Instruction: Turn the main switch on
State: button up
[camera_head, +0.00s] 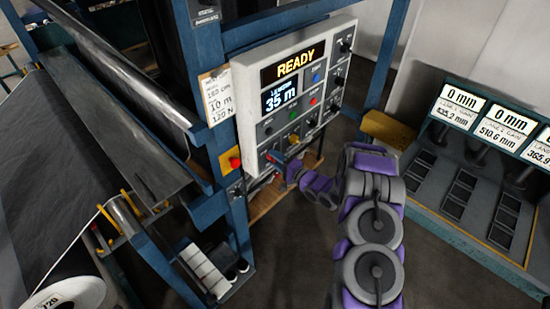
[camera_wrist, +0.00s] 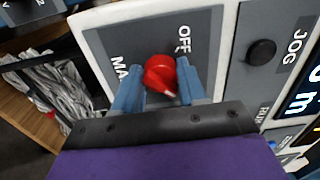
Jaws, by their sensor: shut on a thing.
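The main switch is a red rotary knob (camera_wrist: 158,72) on a grey plate in the wrist view, with the words MAIN and OFF printed by it. A white mark shows on the side of the knob nearer my gripper. My gripper (camera_wrist: 160,82) has its two blue fingers on either side of the knob, shut on it. In the head view my gripper (camera_head: 279,164) is at the lower left corner of the control panel (camera_head: 243,92), and the knob is mostly hidden there.
A black JOG knob (camera_wrist: 261,52) is beside the switch plate in the wrist view. A red button on a yellow box (camera_head: 234,161) is left of the panel on a blue post. A dark roll machine (camera_head: 60,150) fills the left. Lane displays (camera_head: 460,105) stand at right.

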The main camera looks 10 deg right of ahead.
jog(key=shift+d+f, duration=0.1)
jog(key=shift+d, duration=0.1)
dwell(0.4)
jog(key=o, duration=0.9)
jog(key=shift+w+d+f, duration=0.1)
jog(key=shift+w, duration=0.1)
jog(key=shift+o, duration=0.7)
jog(key=shift+d, duration=0.1)
jog(key=shift+s, duration=0.1)
jog(key=shift+s, duration=0.1)
jog(key=b+v, duration=0.2)
jog(key=v, duration=1.5)
jog(key=shift+d, duration=0.15)
